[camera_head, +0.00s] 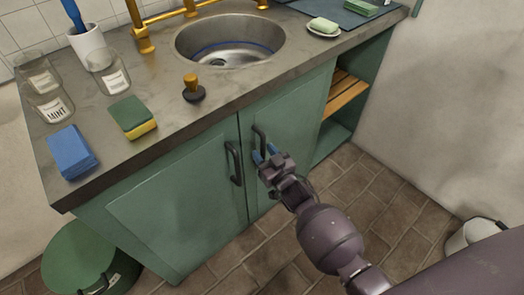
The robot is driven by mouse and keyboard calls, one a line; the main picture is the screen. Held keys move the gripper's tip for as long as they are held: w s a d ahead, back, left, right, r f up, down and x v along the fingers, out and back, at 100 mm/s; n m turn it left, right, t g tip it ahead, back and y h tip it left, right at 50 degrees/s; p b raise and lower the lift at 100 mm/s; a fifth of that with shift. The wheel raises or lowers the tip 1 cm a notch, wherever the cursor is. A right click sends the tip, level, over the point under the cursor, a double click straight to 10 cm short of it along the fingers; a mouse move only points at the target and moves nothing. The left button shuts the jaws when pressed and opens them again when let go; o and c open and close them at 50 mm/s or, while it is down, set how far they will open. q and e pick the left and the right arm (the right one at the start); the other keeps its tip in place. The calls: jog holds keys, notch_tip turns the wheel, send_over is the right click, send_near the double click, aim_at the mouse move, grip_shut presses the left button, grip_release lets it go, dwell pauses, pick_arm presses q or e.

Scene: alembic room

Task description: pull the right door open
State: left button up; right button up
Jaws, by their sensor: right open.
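The right door (290,115) of the green sink cabinet looks closed, with its front in line with the left door (175,200). Its dark upright handle (259,137) is near the seam between the doors. My right gripper (264,156) is open, with its blue fingertips at the lower part of that handle. I cannot tell whether the fingertips touch the handle or sit around it. The left door's dark handle (234,164) is just left of my gripper. My left gripper is not in view.
The grey countertop (180,128) above holds a round sink (230,65), jars, sponges and a blue cloth (73,152). A green bin (80,262) stands at lower left. Open shelves (343,92) are right of the door. A white bucket (470,236) stands by the right wall. The tiled floor (370,190) ahead is mostly free.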

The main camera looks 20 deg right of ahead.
jog(key=shift+w+a, duration=0.1)
jog(key=shift+w, duration=0.45)
jog(key=shift+c, duration=0.5)
grip_shut()
